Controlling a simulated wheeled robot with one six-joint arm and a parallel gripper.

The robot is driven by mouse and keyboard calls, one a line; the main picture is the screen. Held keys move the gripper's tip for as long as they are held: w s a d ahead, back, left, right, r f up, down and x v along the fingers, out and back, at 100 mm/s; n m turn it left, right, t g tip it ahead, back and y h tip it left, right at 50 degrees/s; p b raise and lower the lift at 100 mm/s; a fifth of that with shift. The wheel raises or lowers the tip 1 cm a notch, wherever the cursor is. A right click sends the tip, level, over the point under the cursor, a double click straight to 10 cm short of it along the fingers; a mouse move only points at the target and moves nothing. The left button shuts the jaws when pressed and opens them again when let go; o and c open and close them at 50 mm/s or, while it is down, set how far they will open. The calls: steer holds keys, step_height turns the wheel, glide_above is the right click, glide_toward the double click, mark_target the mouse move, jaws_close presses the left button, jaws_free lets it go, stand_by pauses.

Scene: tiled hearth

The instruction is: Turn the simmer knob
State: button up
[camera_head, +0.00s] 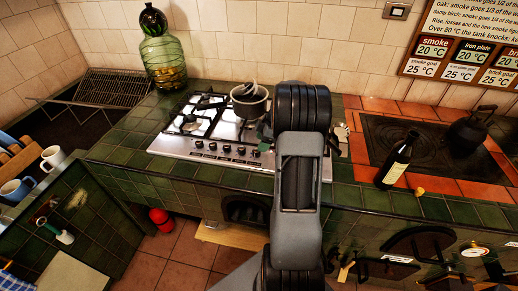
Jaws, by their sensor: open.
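The steel gas hob (190,139) is set in the green-tiled counter. A row of dark knobs (227,150) runs along its front edge. I cannot read any label, so I cannot tell which one is the simmer knob. My arm reaches up from the bottom centre over the right part of the hob and hides that end of the knob row. My gripper is hidden behind the arm's thick dark joint. I cannot see its fingers or whether they touch a knob.
A pot (249,104) stands on the hob, just left of my arm. A dark bottle (397,160) and a black kettle (470,130) stand to the right. A large green glass jar (163,60) stands behind the hob's left end. Mugs (53,157) are at far left.

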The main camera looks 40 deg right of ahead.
mark_target(256, 153)
steer(key=shift+x, duration=2.7)
steer(key=shift+c, duration=0.2)
